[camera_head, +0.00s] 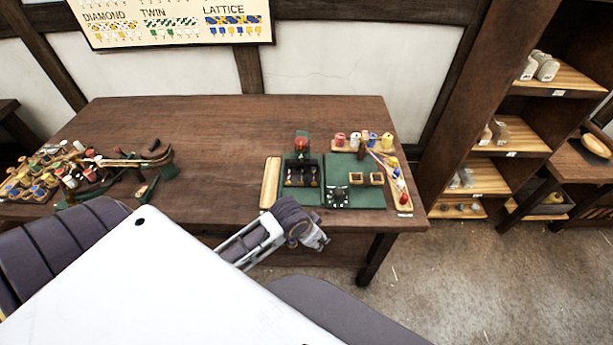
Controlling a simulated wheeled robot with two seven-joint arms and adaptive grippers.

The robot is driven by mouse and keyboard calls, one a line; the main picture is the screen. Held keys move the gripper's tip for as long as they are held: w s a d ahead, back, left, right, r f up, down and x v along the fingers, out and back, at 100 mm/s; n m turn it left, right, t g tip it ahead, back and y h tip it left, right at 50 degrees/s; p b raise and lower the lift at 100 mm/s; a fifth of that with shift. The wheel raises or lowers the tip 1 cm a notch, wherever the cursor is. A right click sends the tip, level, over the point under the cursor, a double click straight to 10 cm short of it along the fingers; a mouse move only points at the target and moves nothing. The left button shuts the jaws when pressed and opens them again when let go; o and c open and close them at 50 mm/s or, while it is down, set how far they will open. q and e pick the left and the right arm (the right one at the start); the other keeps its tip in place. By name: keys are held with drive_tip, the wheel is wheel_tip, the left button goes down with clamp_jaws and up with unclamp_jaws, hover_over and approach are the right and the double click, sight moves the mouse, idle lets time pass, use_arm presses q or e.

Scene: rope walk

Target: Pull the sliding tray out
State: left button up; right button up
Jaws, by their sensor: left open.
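My left gripper (318,240) is at the front edge of the wooden table (215,125), its forearm coming in from the lower left. Its fingers are small and partly turned away; they are open and I see nothing held. Just beyond it on the table lies a green work board (364,198) with a black holder (301,174) and small wooden frames (367,179). I cannot tell which part is the sliding tray; the area under the table's front edge is dark and partly hidden by my arm. My right gripper is not in view.
A light wooden strip (270,183) lies left of the board, and several spools (355,139) stand behind it. Many spools and bobbins (60,175) crowd the table's left end. Shelves (550,78) stand at the right. The table's middle is clear.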

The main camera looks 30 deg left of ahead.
use_arm(q)
drive_tip(key=shift+m+h, duration=0.4)
drive_tip(key=shift+m, duration=0.3)
drive_tip(key=w+r, duration=0.2)
drive_tip(key=w+a+r, duration=0.1)
drive_tip(key=w+r, duration=0.1)
drive_tip(key=w, duration=0.1)
drive_tip(key=shift+w+r, duration=0.3)
drive_tip(key=shift+r, duration=0.1)
drive_tip(key=w+a+r+n+y, duration=0.1)
drive_tip(key=w+a+r, duration=0.4)
drive_tip(key=a+r, duration=0.7)
drive_tip(key=shift+w+a+n, duration=0.2)
drive_tip(key=shift+a+n, duration=0.3)
drive_tip(key=shift+a, duration=0.45)
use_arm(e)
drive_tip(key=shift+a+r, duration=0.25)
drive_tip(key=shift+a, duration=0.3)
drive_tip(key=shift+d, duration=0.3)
use_arm(q)
drive_tip(key=shift+w+f, duration=0.1)
